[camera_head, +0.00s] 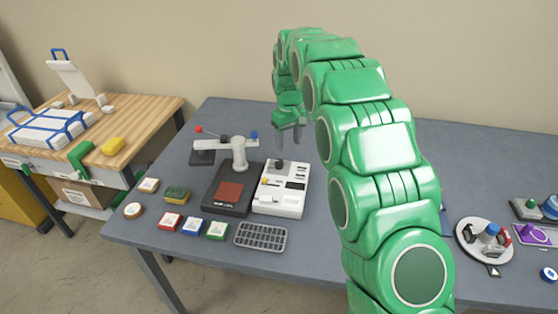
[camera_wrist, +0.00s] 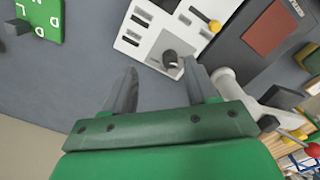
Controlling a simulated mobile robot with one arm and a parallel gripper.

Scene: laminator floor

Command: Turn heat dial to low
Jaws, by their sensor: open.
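The heat dial is a dark knob (camera_head: 279,164) near the back edge of a white control panel (camera_head: 290,204). In the wrist view the knob (camera_wrist: 171,61) shows just beyond and between my fingertips, nearer the right finger. It stands on a grey square of the panel (camera_wrist: 150,42). No dial markings are readable. My gripper (camera_head: 288,135) is open and empty, pointing down above and behind the panel; its two fingers also show in the wrist view (camera_wrist: 160,74). I see no contact with the knob.
A black press (camera_head: 222,207) with a red pad and a raised lever arm stands left of the panel. A yellow knob (camera_wrist: 214,26) sits on the panel. A grey grid tray (camera_head: 260,237) and coloured blocks lie in front. The table behind is clear.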

